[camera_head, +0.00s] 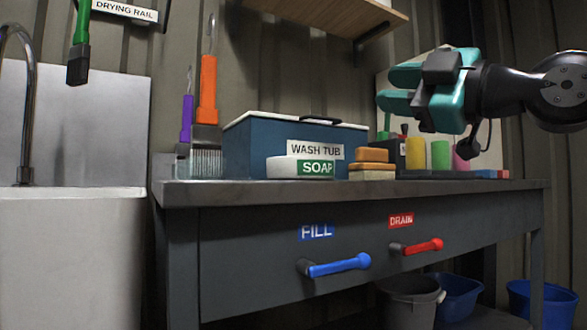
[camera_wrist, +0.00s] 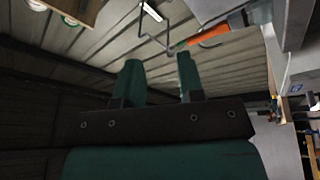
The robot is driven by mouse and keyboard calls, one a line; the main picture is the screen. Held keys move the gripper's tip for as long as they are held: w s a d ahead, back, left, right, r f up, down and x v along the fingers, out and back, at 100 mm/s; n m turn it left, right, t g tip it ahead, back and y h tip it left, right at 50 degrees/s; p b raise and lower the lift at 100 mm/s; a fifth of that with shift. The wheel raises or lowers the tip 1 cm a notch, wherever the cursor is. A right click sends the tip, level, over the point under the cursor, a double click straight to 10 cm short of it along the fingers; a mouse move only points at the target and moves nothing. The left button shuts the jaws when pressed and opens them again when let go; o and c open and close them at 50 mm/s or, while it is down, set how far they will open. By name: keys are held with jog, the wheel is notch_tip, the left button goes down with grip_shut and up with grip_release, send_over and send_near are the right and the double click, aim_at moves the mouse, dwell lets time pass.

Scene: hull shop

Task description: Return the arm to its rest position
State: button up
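My gripper (camera_head: 388,88) is raised above the right part of the bench in the head view, its teal fingers pointing left. In the wrist view the two teal fingers (camera_wrist: 160,78) stand apart with nothing between them. The black wrist and forearm of my arm reach in from the right edge of the head view. The gripper touches nothing that I can see.
The bench (camera_head: 240,193) holds a blue wash tub (camera_head: 250,145), soap (camera_head: 300,167), an orange-handled brush (camera_head: 208,85) and several coloured bottles. A wooden shelf (camera_head: 330,15) hangs above. A green brush (camera_head: 80,45) hangs left. Buckets (camera_head: 540,303) stand below.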

jog(key=s+a+f+m+g+h+p, duration=0.25)
jog(key=f+m+g, duration=0.2)
jog(key=f, duration=0.55)
jog(key=s+a+f+m+g+h+p, duration=0.1)
jog(key=s+f+m+g+h+p, duration=0.35)
jog(key=f, duration=0.55)
jog(key=s+d+f+m+g+h+p, duration=0.35)
jog(key=s+f+m+g, duration=0.2)
jog(key=s+f, duration=0.55)
notch_tip(320, 180, up, 39)
jog(key=s+p, duration=0.1)
jog(key=p, duration=3.5)
jog(key=shift+d+f+p, duration=0.15)
jog(key=shift+d+p, duration=0.15)
jog(key=shift+p, duration=0.1)
jog(key=shift+g, duration=0.25)
